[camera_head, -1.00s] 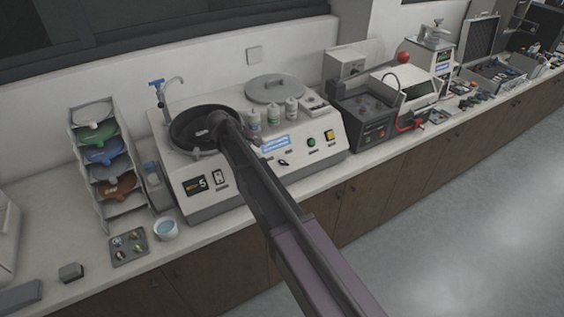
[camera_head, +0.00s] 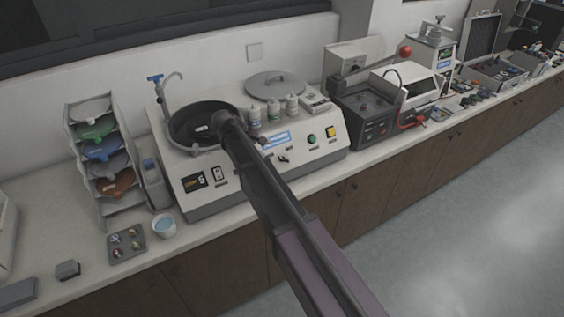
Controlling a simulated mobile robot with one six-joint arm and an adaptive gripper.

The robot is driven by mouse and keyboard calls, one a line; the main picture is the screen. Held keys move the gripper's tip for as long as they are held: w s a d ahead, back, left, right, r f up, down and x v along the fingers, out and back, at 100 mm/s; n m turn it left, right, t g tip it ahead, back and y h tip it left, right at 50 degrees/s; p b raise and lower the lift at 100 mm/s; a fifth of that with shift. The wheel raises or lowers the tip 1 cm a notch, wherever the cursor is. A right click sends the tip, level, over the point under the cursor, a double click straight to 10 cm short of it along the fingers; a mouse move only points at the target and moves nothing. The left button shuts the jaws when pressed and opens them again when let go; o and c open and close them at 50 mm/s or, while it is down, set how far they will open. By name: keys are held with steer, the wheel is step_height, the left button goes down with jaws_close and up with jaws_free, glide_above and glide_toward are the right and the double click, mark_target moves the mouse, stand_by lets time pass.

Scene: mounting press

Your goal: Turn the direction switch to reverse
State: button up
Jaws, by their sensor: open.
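The white grinding and polishing machine (camera_head: 215,196) stands on the bench with a sloped front panel. A small black rotary knob (camera_head: 283,158) on that panel looks like the direction switch. Its exact setting is too small to read.
A green button (camera_head: 311,139) and a yellow switch (camera_head: 331,132) sit to the right of the knob. Several bottles (camera_head: 273,111) stand behind my gripper. A black bowl (camera_head: 186,133) is at left. A mounting press with a red-ball lever (camera_head: 405,51) stands to the right.

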mark_target(280, 157)
steer(key=shift+b+x, duration=3.85)
steer(key=shift+x, duration=1.55)
steer(key=shift+f, duration=0.1)
jaws_close()
